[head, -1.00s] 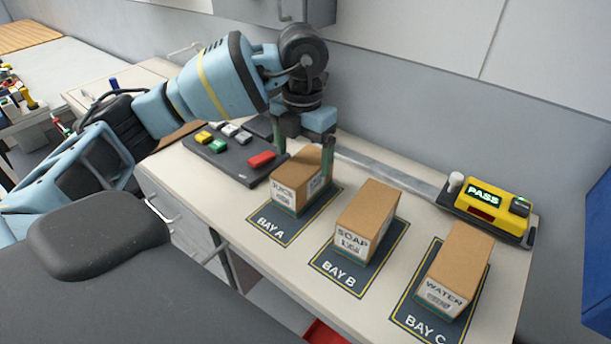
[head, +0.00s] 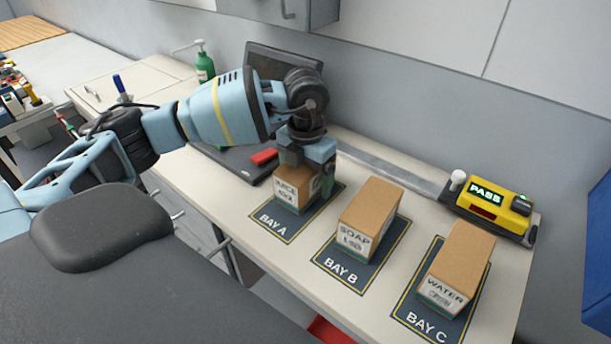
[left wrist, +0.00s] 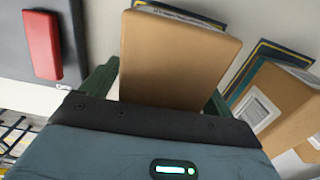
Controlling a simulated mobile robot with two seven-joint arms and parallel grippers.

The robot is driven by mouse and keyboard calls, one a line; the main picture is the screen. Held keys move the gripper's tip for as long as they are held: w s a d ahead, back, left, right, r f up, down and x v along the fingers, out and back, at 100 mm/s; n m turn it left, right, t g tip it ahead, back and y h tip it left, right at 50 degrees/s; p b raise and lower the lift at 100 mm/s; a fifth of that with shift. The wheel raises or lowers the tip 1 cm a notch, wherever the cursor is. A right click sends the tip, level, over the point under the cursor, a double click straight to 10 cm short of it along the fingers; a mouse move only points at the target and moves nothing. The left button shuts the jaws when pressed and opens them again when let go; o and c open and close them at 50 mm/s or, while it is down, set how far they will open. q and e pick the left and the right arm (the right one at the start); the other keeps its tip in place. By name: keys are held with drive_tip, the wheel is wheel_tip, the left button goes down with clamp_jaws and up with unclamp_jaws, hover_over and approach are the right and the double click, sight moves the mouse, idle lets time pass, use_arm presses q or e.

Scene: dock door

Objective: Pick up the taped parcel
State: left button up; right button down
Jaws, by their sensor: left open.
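Three brown parcels stand on labelled mats: the JUICE parcel (head: 293,187) on BAY A, the SOAP parcel (head: 369,219) on BAY B and the WATER parcel (head: 457,268) on BAY C. I cannot make out clearly which one is taped. My left gripper (head: 306,172) is low over the JUICE parcel, open, with a finger on either side of it. In the left wrist view, the JUICE parcel's plain brown top (left wrist: 175,60) lies between the green fingers; contact cannot be told. The gripper hides part of this parcel. My right gripper is not in view.
The SOAP parcel stands close to the right of the gripper. A dark panel with a red block (head: 264,156) lies to the left. A yellow PASS device (head: 490,205) sits at the right rear. A monitor (head: 285,62) and green bottle (head: 205,68) stand behind the arm.

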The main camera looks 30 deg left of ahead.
use_arm(q)
drive_tip(key=c, duration=1.3)
drive_tip(key=shift+r, duration=0.1)
wheel_tip(320, 180, up, 10)
drive_tip(key=shift+f, duration=0.1)
